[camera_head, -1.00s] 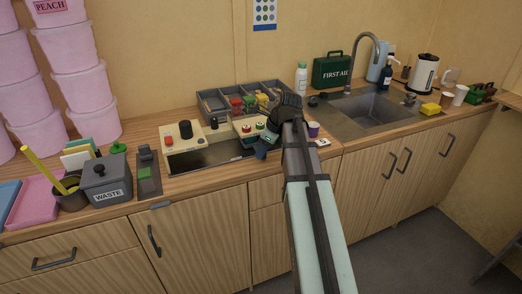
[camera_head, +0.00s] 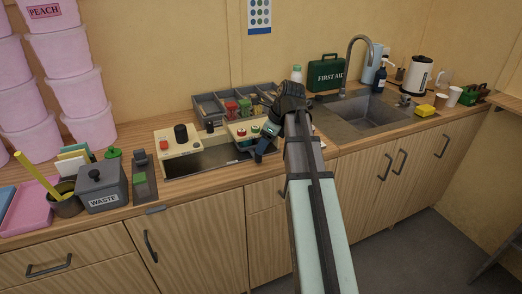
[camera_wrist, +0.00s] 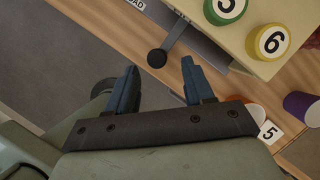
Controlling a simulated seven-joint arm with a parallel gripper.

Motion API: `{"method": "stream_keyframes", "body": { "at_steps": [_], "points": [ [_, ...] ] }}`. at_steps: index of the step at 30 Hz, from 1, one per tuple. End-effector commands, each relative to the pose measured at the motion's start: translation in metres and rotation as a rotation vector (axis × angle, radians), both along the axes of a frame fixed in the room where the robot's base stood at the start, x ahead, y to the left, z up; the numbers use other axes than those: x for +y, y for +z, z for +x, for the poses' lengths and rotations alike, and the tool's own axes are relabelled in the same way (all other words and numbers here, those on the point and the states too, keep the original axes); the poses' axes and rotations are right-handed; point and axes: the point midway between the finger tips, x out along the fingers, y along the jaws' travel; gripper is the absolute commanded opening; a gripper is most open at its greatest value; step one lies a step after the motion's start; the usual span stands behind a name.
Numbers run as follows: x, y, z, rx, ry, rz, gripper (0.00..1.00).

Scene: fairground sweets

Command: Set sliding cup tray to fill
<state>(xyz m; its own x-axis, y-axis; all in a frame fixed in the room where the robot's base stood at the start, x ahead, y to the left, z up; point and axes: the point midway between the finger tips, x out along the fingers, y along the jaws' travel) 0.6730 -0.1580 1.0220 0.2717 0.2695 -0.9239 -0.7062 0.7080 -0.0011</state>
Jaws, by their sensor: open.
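The sliding cup tray (camera_head: 243,137) is a cream block at the right end of the dark track (camera_head: 205,160) in the counter. A grey arm sticks out from the tray's side and ends in a black knob (camera_wrist: 157,58). My gripper (camera_wrist: 159,68) is open and empty, with the knob between its fingertips in the picture; I cannot tell whether they touch. In the head view my gripper (camera_head: 264,152) is at the tray's front right.
A cream control block (camera_head: 180,143) with a black knob and red button stands at the track's left end. Grey bins (camera_head: 210,106) are behind. A purple cup (camera_wrist: 300,106) and a card marked 5 (camera_wrist: 268,131) lie near my gripper. The sink (camera_head: 368,112) is at right.

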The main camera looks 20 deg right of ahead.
Motion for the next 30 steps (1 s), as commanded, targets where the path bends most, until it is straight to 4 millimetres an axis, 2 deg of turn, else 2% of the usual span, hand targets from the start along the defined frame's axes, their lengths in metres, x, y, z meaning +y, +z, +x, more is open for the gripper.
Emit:
{"method": "stream_keyframes", "body": {
  "at_steps": [6, 15, 21, 30],
  "points": [
    [-0.011, 0.035, -0.009, -0.001, -0.001, -0.001, 0.52],
    [-0.021, 0.072, -0.02, -0.001, -0.001, -0.002, 0.52],
    [-0.024, 0.081, -0.024, 0.0, -0.001, -0.001, 0.52],
    [-0.025, 0.083, -0.025, 0.001, 0.0, -0.001, 0.52]
  ]
}}
